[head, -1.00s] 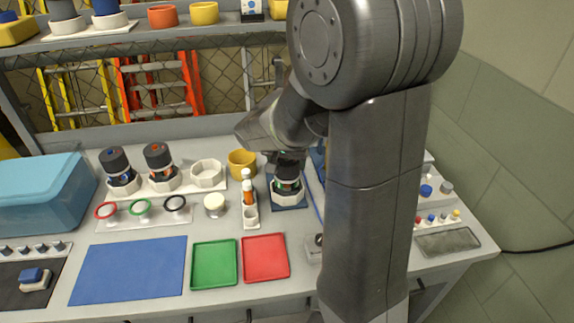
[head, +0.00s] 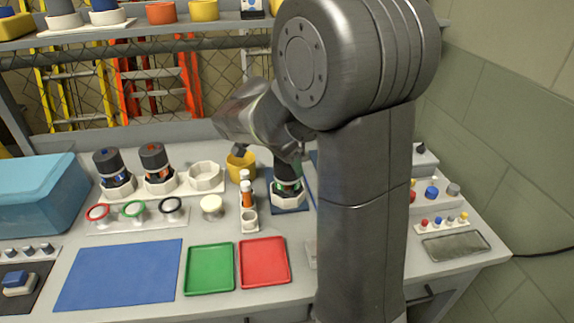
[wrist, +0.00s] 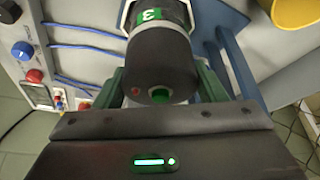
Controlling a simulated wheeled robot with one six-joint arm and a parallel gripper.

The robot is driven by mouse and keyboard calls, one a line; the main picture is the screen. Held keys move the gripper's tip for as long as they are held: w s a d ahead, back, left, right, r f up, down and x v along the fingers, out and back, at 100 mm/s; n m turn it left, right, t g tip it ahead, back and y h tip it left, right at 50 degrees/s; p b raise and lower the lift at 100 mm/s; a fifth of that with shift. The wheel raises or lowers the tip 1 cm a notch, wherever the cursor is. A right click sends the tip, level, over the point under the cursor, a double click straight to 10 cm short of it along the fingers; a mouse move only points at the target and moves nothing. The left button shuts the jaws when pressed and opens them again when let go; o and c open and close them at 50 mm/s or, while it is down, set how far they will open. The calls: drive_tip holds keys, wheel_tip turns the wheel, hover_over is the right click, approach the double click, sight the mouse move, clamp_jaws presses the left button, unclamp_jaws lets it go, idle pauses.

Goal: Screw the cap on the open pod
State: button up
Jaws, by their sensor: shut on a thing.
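The pod (head: 287,188) stands upright in a white holder on a small blue mat, right of the middle of the bench in the head view. My gripper (wrist: 160,85) is shut on the cap, one finger on each side. In the head view the arm comes down over the cap; the threads are hidden.
Two dark-capped pods (head: 153,157) and an empty white holder (head: 205,177) stand left of the pod. A yellow cup (head: 240,166) and an upright orange-and-white tube (head: 246,192) are close by. Blue, green and red (head: 264,262) trays or mats lie in front.

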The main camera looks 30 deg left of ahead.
drive_tip(key=m+h, duration=0.1)
drive_tip(key=m, duration=0.1)
drive_tip(key=m+g, duration=0.1)
drive_tip(key=m, duration=0.2)
drive_tip(key=shift+h, duration=0.4)
drive_tip(key=o, duration=1)
